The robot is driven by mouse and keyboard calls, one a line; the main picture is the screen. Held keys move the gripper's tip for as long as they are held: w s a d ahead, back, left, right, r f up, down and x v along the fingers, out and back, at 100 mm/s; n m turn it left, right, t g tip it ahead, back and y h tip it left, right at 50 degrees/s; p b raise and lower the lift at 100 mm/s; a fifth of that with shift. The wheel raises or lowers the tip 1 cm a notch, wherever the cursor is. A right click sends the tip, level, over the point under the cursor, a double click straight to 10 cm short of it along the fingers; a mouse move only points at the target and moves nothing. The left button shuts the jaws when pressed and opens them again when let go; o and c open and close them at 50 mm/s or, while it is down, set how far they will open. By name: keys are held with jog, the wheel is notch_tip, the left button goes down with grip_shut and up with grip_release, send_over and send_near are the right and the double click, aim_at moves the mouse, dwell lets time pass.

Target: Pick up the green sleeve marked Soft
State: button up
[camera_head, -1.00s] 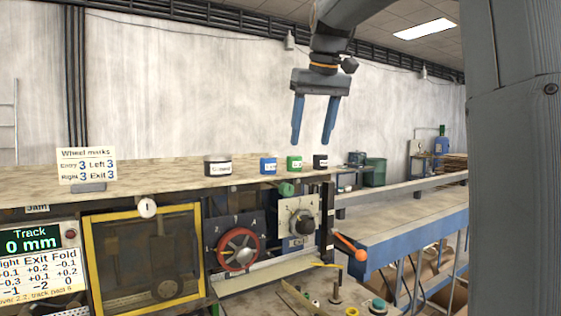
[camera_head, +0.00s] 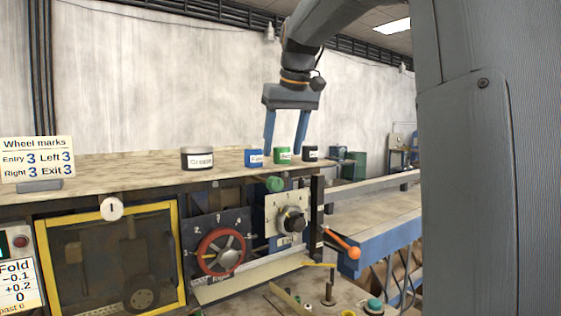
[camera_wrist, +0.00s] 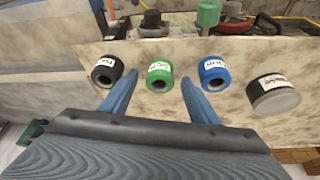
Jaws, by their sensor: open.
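The green sleeve (camera_head: 283,155) stands on the wooden shelf (camera_head: 120,168) between a blue sleeve (camera_head: 254,158) and a small black sleeve (camera_head: 310,153). In the wrist view the green sleeve (camera_wrist: 160,77) shows its hollow end and a white label, whose word is too small to read surely. My gripper (camera_head: 286,148) is open and empty, its two blue fingers pointing down with tips near the sleeve tops. In the wrist view the green sleeve lies ahead, between the lines of the fingers. I cannot tell whether the tips touch anything.
A larger black-and-white pot (camera_head: 198,158) stands left of the blue sleeve. A wheel marks sign (camera_head: 38,160) stands at the shelf's left. Below the shelf are a green knob (camera_head: 274,184), a red handwheel (camera_head: 220,251) and an orange-tipped lever (camera_head: 342,243).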

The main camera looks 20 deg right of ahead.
jog(key=shift+w+f+b, duration=0.25)
jog(key=shift+f+b, duration=0.1)
jog(key=shift+f, duration=0.35)
jog(key=shift+r, duration=0.1)
jog(key=c, duration=1.1)
jog(key=shift+c, duration=0.2)
